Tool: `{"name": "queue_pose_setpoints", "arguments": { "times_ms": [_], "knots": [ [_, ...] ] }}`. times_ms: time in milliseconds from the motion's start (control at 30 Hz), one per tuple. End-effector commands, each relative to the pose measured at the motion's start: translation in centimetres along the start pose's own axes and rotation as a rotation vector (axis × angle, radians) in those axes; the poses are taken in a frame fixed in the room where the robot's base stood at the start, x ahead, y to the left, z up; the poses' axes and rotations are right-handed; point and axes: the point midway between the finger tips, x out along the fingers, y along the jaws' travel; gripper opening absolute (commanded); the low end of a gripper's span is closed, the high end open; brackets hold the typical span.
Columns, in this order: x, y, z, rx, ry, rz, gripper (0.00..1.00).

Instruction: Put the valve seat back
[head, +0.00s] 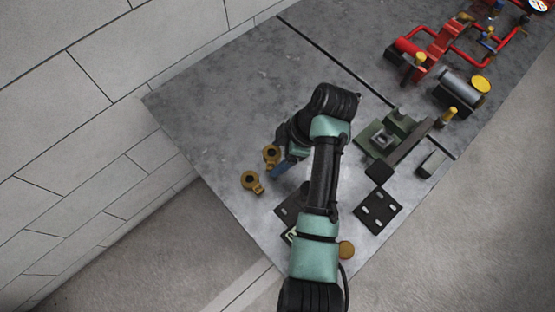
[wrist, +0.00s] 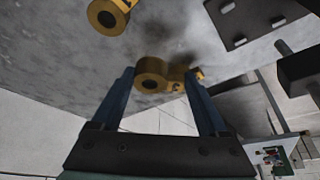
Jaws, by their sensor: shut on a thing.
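Two brass pieces, each with a round, dark-holed end, are at the left part of the grey table. I cannot tell for sure which is the valve seat. The nearer piece to my gripper (head: 279,168) is a brass piece (head: 271,152); in the wrist view this brass piece (wrist: 152,73) sits between the blue fingertips, and my gripper (wrist: 160,80) is shut on it. The other brass piece (head: 252,183) stands apart, near the table's left edge; it shows at the top of the wrist view (wrist: 108,14). My forearm hides part of the table.
The grey table (head: 215,100) has free room at its upper left. Dark slotted plates (head: 378,210) and a round brass-coloured piece (head: 346,249) lie near the front edge. A green block assembly (head: 375,139), grey cylinder (head: 458,88) and red pipework (head: 440,45) stand to the right.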

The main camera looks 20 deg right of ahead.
Motion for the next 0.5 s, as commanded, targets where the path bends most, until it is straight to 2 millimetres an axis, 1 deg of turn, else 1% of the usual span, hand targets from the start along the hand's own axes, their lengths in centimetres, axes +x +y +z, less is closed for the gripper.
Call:
{"name": "queue_pose_setpoints", "arguments": {
  "times_ms": [133,300,400,500],
  "knots": [
    [1.2,0.1,0.5,0.001,0.0,0.001,0.0],
    [3.5,0.1,1.4,0.001,0.0,0.0,0.0],
    [4.0,0.1,1.6,0.0,0.0,0.003,0.0],
    [4.0,0.1,1.7,-0.001,0.0,0.004,0.0]
  ]
}}
